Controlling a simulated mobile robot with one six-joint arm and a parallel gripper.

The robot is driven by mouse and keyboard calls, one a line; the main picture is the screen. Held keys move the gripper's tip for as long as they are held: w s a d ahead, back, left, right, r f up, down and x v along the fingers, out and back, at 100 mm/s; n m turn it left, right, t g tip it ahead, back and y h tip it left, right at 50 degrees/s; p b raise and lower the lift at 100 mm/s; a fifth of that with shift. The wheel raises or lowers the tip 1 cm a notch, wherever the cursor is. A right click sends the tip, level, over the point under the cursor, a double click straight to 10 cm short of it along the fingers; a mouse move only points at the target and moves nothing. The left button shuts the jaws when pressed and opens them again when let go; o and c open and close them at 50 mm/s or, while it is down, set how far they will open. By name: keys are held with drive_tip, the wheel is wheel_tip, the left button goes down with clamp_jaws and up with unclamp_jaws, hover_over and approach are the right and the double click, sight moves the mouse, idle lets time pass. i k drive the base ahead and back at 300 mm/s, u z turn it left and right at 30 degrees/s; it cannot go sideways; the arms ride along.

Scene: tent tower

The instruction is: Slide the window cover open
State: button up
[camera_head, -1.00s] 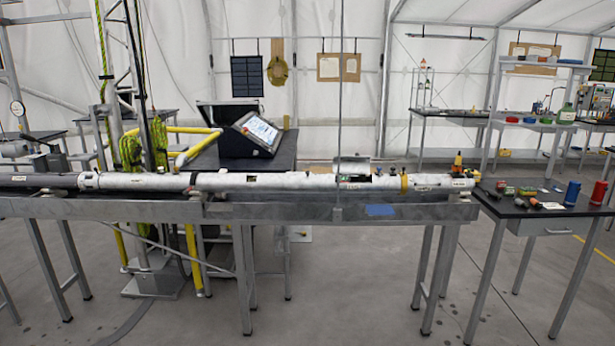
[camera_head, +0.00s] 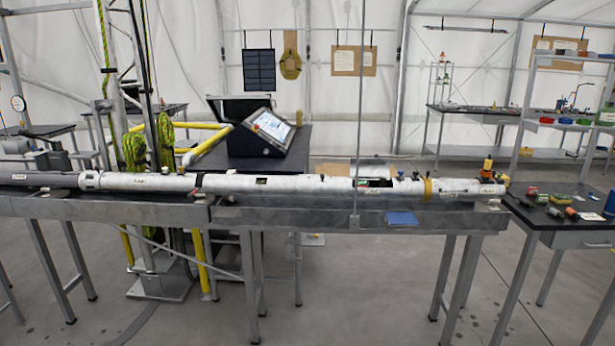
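A long white tube (camera_head: 225,184) lies level along a metal bench. Toward its right part is a dark window opening (camera_head: 376,183) with small green and white bits inside. A smaller dark window (camera_head: 262,181) sits further left on the tube. I cannot tell the window cover apart from the white tube wall at this size. My gripper is not in view, and nothing is seen touching the tube.
The bench (camera_head: 290,216) carries a blue pad (camera_head: 402,218) on its front edge. A thin vertical rod (camera_head: 357,110) crosses in front of the tube by the larger window. A black side table (camera_head: 560,215) with small tools stands right. The floor in front is clear.

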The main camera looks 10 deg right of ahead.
sight(308, 183)
drive_tip(key=u, duration=0.6)
drive_tip(key=i, duration=1.05)
drive_tip(key=u, duration=0.25)
